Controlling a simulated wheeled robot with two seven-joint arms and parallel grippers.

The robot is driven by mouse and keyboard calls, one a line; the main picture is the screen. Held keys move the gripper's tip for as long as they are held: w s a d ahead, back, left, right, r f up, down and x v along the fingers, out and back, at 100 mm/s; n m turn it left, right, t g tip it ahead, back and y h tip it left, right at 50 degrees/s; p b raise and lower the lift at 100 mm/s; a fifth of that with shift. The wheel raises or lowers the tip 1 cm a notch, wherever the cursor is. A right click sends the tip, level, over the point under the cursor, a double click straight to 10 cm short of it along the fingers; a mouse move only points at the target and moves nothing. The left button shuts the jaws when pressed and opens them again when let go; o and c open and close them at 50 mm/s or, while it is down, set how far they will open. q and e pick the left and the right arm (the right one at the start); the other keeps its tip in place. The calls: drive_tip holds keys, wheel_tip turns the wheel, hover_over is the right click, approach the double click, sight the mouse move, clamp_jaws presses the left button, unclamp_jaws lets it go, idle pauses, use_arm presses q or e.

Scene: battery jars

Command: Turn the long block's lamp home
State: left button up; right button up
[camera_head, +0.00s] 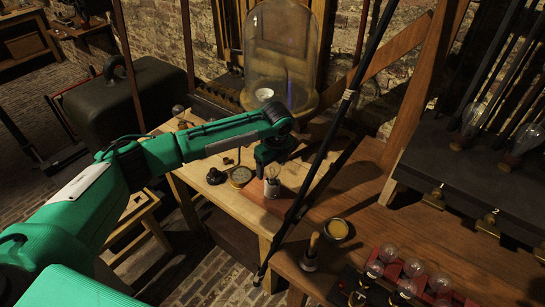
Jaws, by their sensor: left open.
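A small clear lamp with a pale base (272,187) stands upright on a reddish-brown block (297,203) on the light wooden table. My left gripper (268,165) is open and points down right at the top of this lamp, with its fingers close around or just above the glass. I cannot tell whether they touch it. The gripper and wrist hide part of the lamp's top. My right gripper is not in view.
A glass dome (281,50) stands behind my left wrist. A brass dial (241,176) lies left of the lamp. A dark slanting rod (347,97) passes close on the right. Several bulbs in red holders (413,268) and a round brass tin (338,229) occupy the right bench.

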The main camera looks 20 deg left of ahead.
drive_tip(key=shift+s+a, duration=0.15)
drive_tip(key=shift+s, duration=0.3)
use_arm(q)
drive_tip(key=c, duration=1.1)
drive_tip(key=shift+r+m+p, duration=0.1)
drive_tip(key=shift+m+p, duration=0.25)
drive_tip(key=shift+m, duration=0.25)
drive_tip(key=shift+m+p, duration=0.4)
drive_tip(key=shift+m, duration=0.6)
drive_tip(key=shift+m+p, duration=0.3)
drive_tip(key=shift+m, duration=0.8)
drive_tip(key=shift+d+m+h, duration=0.1)
drive_tip(key=shift+m+h, duration=0.2)
drive_tip(key=shift+m, duration=0.2)
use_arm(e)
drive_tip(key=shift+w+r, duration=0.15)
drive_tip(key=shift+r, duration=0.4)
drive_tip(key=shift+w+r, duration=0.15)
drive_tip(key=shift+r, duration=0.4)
